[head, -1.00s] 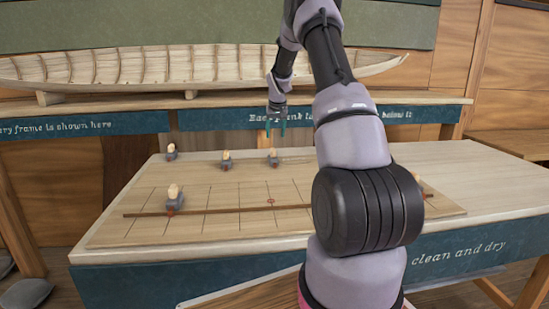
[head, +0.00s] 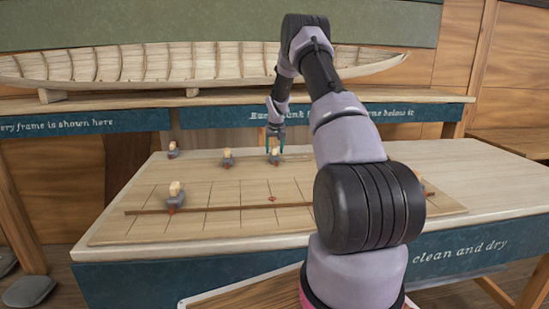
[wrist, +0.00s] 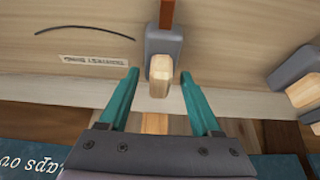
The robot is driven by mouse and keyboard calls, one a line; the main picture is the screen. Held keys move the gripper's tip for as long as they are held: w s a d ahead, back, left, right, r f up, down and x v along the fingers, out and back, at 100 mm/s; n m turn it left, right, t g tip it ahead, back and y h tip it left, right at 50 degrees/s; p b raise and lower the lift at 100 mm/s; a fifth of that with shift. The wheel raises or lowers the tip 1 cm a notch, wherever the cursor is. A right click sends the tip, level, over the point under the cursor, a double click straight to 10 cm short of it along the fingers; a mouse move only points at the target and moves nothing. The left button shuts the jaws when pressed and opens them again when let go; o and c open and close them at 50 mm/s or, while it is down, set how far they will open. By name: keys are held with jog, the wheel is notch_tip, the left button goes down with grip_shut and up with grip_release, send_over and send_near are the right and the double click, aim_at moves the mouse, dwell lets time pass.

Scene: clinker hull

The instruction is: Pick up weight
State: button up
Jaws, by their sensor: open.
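Several grey weights with pale wooden knobs sit on the board. One weight (head: 275,158) is at the board's far edge, right below my gripper (head: 276,138). In the wrist view the same weight shows a grey body (wrist: 163,45) and a wooden knob (wrist: 160,77). My gripper's teal fingers (wrist: 159,74) are open, one on each side of the knob, with gaps on both sides. Another weight (head: 228,159) sits to its left and one more (head: 173,150) at the far left. A nearer weight (head: 175,198) sits on the dark batten.
The gridded board (head: 110,233) lies on a pale bench (head: 480,170). A long dark batten (head: 225,209) crosses the board. A ribbed hull model (head: 150,66) stands on a shelf behind. The bench's right side is clear.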

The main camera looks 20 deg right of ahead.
grip_shut()
dwell(1.4)
